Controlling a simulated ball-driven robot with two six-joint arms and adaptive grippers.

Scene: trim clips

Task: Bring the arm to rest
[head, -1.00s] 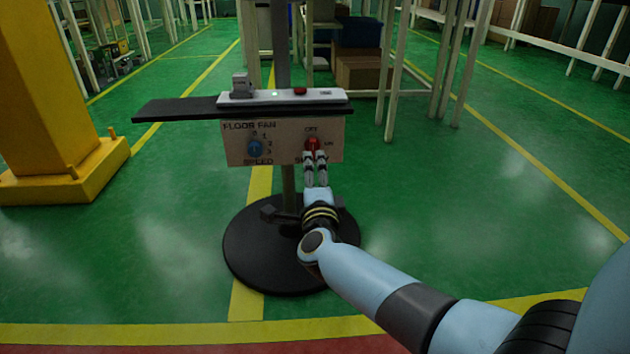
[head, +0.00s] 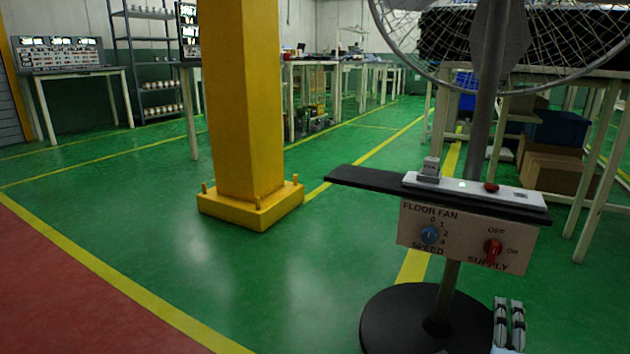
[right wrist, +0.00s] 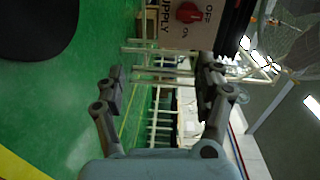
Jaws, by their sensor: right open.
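My right gripper (head: 509,325) is at the lower right of the head view, below the fan's control panel and apart from it. In the right wrist view its two fingers (right wrist: 163,92) stand apart with nothing between them. The panel (head: 462,262) carries a blue speed knob (head: 429,235) and a red supply knob (head: 493,250). The red knob also shows at the top of the right wrist view (right wrist: 188,12). Its handle appears turned down, but I cannot tell its setting for certain. My left gripper is not in view.
The fan's round black base (head: 400,325) stands on the green floor. A black shelf (head: 372,181) with a white power strip (head: 500,192) sits above the panel. A yellow column (head: 243,110) stands left. The fan cage (head: 480,45) is above. The floor at left is clear.

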